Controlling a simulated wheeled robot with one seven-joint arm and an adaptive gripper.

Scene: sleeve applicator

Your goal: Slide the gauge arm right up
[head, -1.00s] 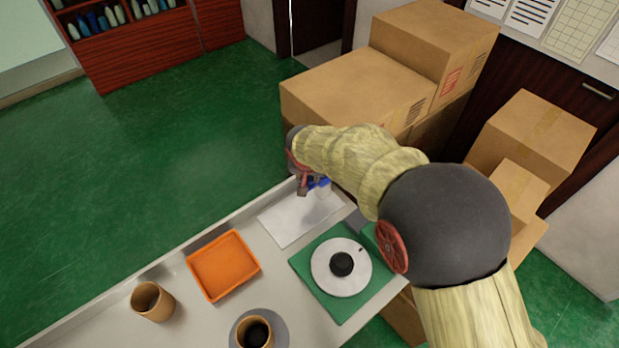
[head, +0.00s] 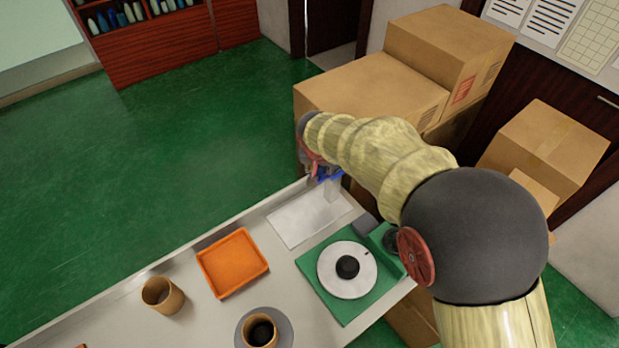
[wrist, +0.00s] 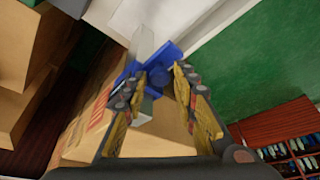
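The blue gauge arm (head: 328,175) sits on a pale upright post (head: 333,191) at the far end of the counter, by a white plate. In the wrist view the blue gauge arm (wrist: 160,75) lies between my fingertips and the pale post (wrist: 144,42) runs up past it. My gripper (wrist: 163,80) looks closed on the blue part, with a finger on each side. In the head view my gripper (head: 314,168) is at the gauge, and my arm partly hides it.
The white plate (head: 305,217) lies on the counter. A green base with a white dial (head: 345,284), an orange tray (head: 232,262), a wooden cup (head: 160,296) and a cup on a grey saucer (head: 285,323) stand nearer. Cardboard boxes (head: 375,85) stand beyond.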

